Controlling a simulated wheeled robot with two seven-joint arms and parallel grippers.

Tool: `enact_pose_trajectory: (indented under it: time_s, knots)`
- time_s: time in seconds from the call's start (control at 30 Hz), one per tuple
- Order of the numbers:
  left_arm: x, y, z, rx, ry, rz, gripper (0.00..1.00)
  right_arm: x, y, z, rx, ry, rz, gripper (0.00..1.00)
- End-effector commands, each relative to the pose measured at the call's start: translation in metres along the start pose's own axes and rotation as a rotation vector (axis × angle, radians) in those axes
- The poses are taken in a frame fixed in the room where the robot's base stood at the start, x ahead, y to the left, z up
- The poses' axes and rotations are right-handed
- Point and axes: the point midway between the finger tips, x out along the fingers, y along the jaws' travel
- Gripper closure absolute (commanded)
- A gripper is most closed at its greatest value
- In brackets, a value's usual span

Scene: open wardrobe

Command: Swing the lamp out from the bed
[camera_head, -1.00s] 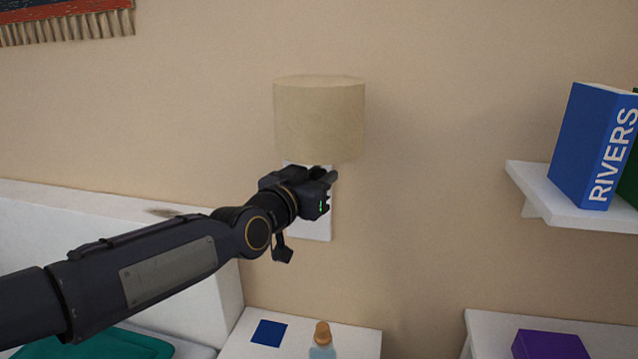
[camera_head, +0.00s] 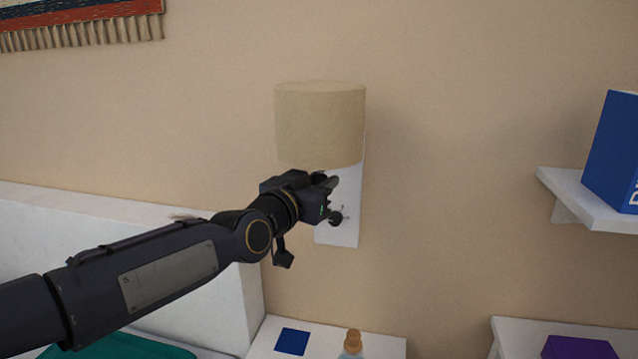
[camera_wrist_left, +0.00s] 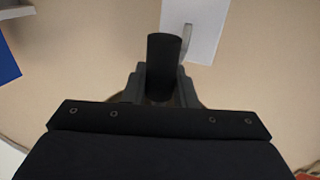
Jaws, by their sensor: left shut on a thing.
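The wall lamp has a beige drum shade (camera_head: 320,125) in front of a white wall plate (camera_head: 345,215). A dark round knob (camera_head: 336,219) shows on the plate. My left gripper (camera_head: 328,183) is just below the shade, shut on the lamp's dark stem. In the left wrist view the stem (camera_wrist_left: 163,62) is a dark cylinder between the fingers, with the white plate (camera_wrist_left: 205,22) behind it. The lamp's joint to the plate is mostly hidden by my gripper. The bed's white headboard (camera_head: 120,235) is at the left. My right gripper is not in view.
A white shelf (camera_head: 575,205) with a blue book (camera_head: 615,150) is on the wall at right. Below the lamp, a white bedside top (camera_head: 275,322) holds a blue square (camera_head: 293,342) and a corked bottle (camera_head: 352,345). The wall between lamp and shelf is clear.

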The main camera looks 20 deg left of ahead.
Motion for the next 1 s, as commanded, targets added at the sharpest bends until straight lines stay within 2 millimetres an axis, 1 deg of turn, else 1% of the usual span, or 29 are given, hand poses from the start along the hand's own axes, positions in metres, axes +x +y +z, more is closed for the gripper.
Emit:
enact_pose_trajectory:
  time_s: [0.03, 0.23, 0.27, 0.3, 0.4, 0.63, 0.73, 0.87, 1.0]
  knots:
    - [0.0, -0.004, -0.002, 0.003, 0.004, -0.007, 1.0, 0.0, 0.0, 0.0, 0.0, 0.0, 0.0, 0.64]
    - [0.0, -0.004, -0.002, 0.003, 0.004, -0.008, 1.0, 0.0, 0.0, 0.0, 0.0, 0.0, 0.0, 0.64]
    - [0.0, -0.004, -0.002, 0.003, 0.004, -0.008, 0.71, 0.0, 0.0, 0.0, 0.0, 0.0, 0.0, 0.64]
    - [0.0, -0.004, -0.002, 0.003, 0.004, -0.008, 0.66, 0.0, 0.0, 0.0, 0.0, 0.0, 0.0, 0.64]
    - [0.0, -0.003, -0.002, 0.002, 0.003, -0.007, 0.55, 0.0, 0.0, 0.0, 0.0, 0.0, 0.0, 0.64]
    - [0.0, -0.002, -0.001, 0.001, 0.002, -0.004, 0.55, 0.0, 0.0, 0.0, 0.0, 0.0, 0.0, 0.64]
    - [-0.005, -0.002, 0.0, 0.001, 0.002, -0.003, 0.55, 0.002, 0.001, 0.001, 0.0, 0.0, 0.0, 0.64]
    - [-0.024, -0.002, 0.001, 0.003, 0.006, -0.006, 0.55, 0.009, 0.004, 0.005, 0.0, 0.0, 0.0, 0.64]
    - [-0.05, -0.002, 0.002, 0.004, 0.007, -0.005, 0.55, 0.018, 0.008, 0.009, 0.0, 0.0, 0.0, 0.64]
